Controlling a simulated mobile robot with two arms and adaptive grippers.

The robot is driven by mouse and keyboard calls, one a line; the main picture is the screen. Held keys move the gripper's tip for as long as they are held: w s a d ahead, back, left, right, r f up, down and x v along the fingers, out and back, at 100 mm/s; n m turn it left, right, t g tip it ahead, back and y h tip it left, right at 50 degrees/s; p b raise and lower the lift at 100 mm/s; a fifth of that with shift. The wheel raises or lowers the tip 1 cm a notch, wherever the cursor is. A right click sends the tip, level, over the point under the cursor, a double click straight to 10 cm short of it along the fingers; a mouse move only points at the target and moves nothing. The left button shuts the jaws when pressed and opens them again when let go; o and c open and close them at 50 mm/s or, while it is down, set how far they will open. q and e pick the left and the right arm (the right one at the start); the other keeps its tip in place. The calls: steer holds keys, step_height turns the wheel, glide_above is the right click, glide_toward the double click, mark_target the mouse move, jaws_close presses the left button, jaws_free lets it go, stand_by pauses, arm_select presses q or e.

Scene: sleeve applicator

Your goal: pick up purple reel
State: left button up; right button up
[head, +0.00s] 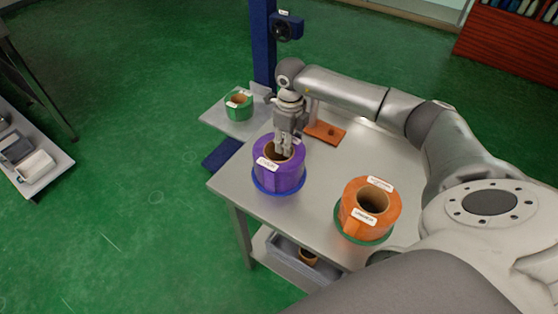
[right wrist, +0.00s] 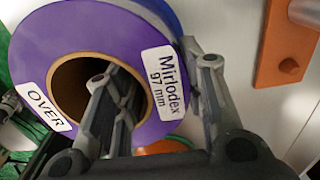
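The purple reel (head: 279,176) stands on a blue round base on the grey table, left of the orange reel. In the right wrist view, the purple reel (right wrist: 165,112) shows its hollow core and white labels reading "OVER" and "Mirlodex 97 mm". My right gripper (head: 283,152) points down over the reel. In the right wrist view, the right gripper (right wrist: 150,75) has its fingers spread, one inside the core hole and one just outside the rim. The reel's wall lies between them; firm contact cannot be made out. My left gripper is not in view.
An orange reel (head: 385,218) on a green base stands right of the purple one. A green reel (head: 239,105) sits on a side shelf. An orange plate (head: 325,132) lies behind my gripper, near a blue post (head: 263,45). A grey bin (head: 290,262) is below the table.

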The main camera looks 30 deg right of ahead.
jaws_close()
steer(key=shift+w+r, duration=0.1)
steer(key=shift+w, duration=0.05)
steer(key=shift+r, duration=0.1)
